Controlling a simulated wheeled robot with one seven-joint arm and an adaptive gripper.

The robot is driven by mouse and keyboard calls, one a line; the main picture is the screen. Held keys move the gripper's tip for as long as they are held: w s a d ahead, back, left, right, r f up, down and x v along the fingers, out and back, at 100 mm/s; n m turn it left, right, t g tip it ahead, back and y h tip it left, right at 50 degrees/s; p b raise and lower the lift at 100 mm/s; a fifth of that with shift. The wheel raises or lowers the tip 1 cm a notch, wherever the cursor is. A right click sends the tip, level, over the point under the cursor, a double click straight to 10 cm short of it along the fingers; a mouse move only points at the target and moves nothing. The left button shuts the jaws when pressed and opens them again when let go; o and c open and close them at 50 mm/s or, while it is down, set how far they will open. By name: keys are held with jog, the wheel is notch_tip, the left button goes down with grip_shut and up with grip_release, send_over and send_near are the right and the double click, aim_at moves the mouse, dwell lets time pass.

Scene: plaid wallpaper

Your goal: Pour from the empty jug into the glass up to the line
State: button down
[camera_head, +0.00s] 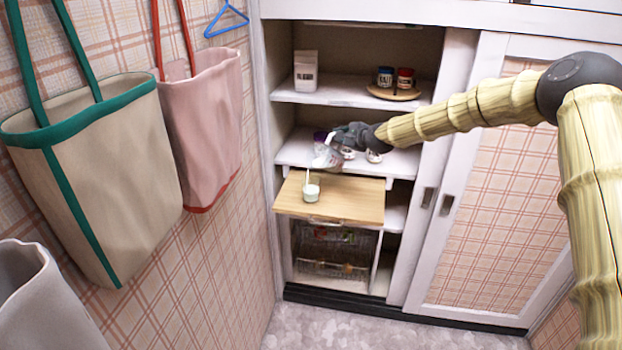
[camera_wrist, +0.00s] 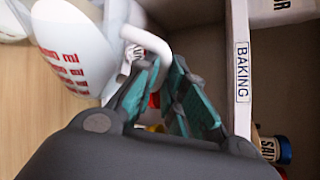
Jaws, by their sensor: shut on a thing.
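A clear-white measuring jug (camera_head: 326,157) is held over the wooden pull-out board, tilted with its lip down to the left. In the wrist view the jug (camera_wrist: 78,45) shows red ml markings and a white handle (camera_wrist: 150,42). My gripper (camera_head: 347,137) is shut on that handle; its teal-padded fingers (camera_wrist: 168,78) show in the wrist view. The glass (camera_head: 312,192) stands upright on the board just below the jug's lip and holds pale whitish-green content. A thin white streak runs between lip and glass. The line on the glass is too small to see.
The board (camera_head: 360,203) is clear right of the glass. Behind it, the shelf labelled BAKING (camera_wrist: 242,70) holds small items. Higher up are a white carton (camera_head: 306,71) and two jars on a round tray (camera_head: 393,92). A wire basket (camera_head: 330,255) sits below; bags hang left.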

jog(key=shift+s+a+r+n+t+p, duration=0.1)
jog(key=shift+s+a+n+t+p, duration=0.25)
jog(key=shift+a+n+p, duration=0.2)
dwell(3.4)
jog(key=shift+w+d+m+b, duration=0.3)
jog(key=shift+d+m+b, duration=0.15)
jog(key=shift+d, duration=0.15)
jog(key=shift+w+d+f+b, duration=0.15)
jog(key=shift+d+f+b, duration=0.15)
jog(key=shift+b, duration=0.05)
jog(key=shift+w+d+m, duration=0.1)
jog(key=shift+d+m, duration=0.1)
jog(key=shift+m, duration=0.2)
jog(key=shift+w+r+g+b, duration=0.1)
jog(key=shift+g+b, duration=0.25)
jog(key=shift+g, duration=0.2)
jog(key=shift+w+d+f+m+y+b, duration=0.35)
jog(key=shift+d+f+m+y+b, duration=0.3)
jog(key=shift+b, duration=0.55)
jog(key=shift+a+f, duration=0.1)
jog(key=shift+f, duration=0.05)
